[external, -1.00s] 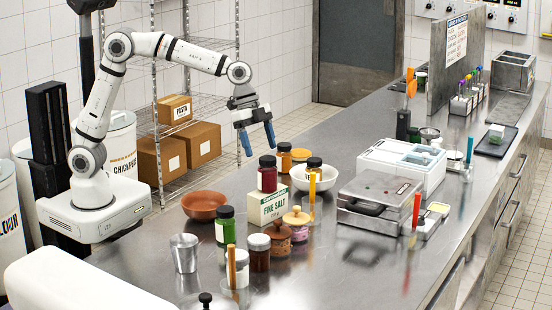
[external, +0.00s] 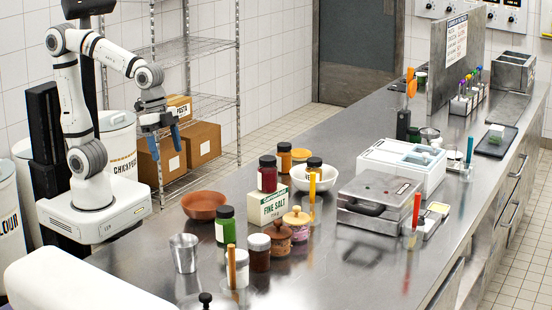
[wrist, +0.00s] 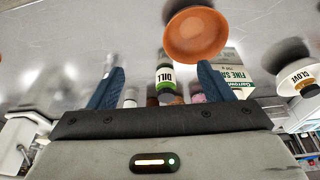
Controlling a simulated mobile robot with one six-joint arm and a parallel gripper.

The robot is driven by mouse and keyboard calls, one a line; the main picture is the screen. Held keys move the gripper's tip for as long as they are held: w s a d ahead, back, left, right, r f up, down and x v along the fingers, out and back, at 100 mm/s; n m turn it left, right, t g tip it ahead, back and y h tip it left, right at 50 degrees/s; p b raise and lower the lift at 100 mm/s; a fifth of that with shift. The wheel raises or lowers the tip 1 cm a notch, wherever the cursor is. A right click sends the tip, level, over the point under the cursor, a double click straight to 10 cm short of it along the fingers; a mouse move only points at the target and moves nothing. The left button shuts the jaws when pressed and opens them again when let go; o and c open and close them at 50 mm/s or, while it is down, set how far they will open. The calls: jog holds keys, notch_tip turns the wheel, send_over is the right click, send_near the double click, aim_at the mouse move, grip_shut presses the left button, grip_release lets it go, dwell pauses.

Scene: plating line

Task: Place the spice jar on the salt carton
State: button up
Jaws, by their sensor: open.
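A dark red spice jar (external: 267,177) with a black lid stands upright on top of the salt carton (external: 267,207), a white and green box on the steel counter. The carton also shows in the wrist view (wrist: 231,68), where the jar on it cannot be made out. My gripper (external: 165,142) is open and empty, with blue fingers.
A terracotta bowl (external: 204,205) stands left of the carton, with a green dill jar (external: 225,228) in front. Lidded pots, an orange-filled jar (external: 284,160) and a white bowl (external: 327,180) crowd around the carton. A wire shelf (external: 195,100) stands behind my gripper.

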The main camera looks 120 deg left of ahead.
jog(key=s+d+f, duration=0.3)
jog(key=s+f, duration=0.1)
jog(key=s, duration=0.5)
jog(key=shift+s+f+n, duration=0.3)
jog(key=shift+n, duration=0.1)
